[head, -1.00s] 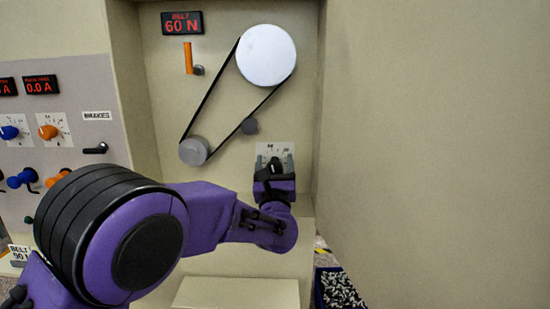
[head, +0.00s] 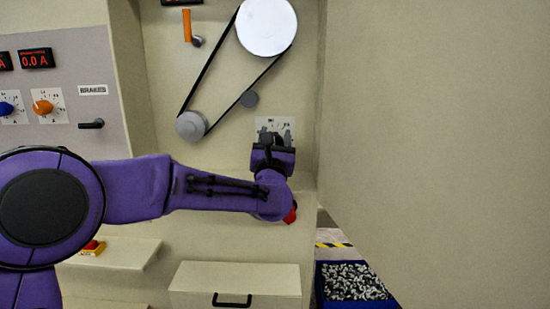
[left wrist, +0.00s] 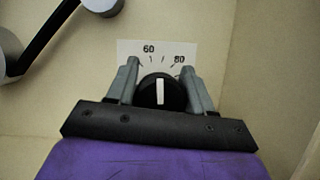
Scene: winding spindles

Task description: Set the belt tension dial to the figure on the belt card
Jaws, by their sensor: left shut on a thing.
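The belt tension dial is a black knob (left wrist: 160,92) with a white pointer, on a white scale plate (left wrist: 126,50) marked 60 and 80. Its pointer stands upright, between the two figures. My left gripper (left wrist: 161,80) is shut on the knob, one grey finger on each side. In the head view the left gripper (head: 272,140) covers most of the knob, below the scale plate (head: 273,123). The red belt display (head: 182,2) is cut off at the top edge, so its figure cannot be read. The belt card and my right gripper are not in view.
A black belt (head: 210,68) runs round a large white pulley (head: 267,27) and a small grey one (head: 191,125), past a grey idler (head: 249,99). A beige wall (head: 430,120) closes the right side. A drawer (head: 235,281) and a blue bin (head: 352,281) lie below.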

